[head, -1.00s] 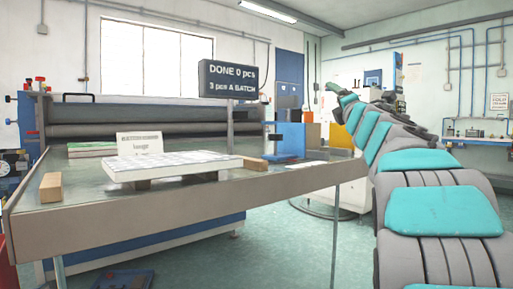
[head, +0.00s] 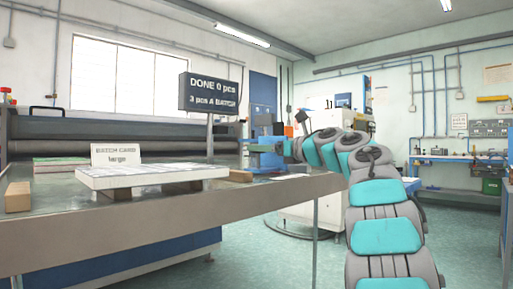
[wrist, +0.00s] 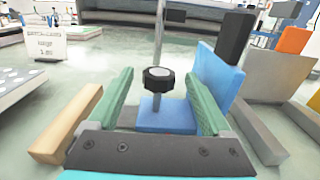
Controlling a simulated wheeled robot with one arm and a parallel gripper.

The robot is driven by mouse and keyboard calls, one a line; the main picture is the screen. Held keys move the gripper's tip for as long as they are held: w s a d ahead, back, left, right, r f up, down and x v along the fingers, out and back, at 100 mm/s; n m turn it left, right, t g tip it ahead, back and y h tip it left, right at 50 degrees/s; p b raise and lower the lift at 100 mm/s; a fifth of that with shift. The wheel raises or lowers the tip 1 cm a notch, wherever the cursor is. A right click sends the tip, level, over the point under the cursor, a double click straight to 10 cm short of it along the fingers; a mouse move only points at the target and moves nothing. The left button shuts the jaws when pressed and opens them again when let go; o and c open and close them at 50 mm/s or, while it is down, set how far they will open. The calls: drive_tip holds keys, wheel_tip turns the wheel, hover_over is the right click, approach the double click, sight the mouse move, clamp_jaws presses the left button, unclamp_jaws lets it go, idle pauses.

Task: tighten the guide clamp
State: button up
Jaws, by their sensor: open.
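The guide clamp shows in the wrist view as a black round knob (wrist: 158,79) on a short post above a blue base (wrist: 166,113). A blue upright plate (wrist: 213,85) stands to its right. My gripper (wrist: 160,72) is open, with one green finger on each side of the knob. A gap shows between the knob and both fingers, and it holds nothing. In the head view my gripper (head: 268,147) is at the table's right end, partly covering the blue guide (head: 264,169).
A white panel (head: 150,175) and the batch card (head: 116,154) are on the table.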

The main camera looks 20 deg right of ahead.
drive_tip(key=shift+x, duration=1.5)
clamp_jaws()
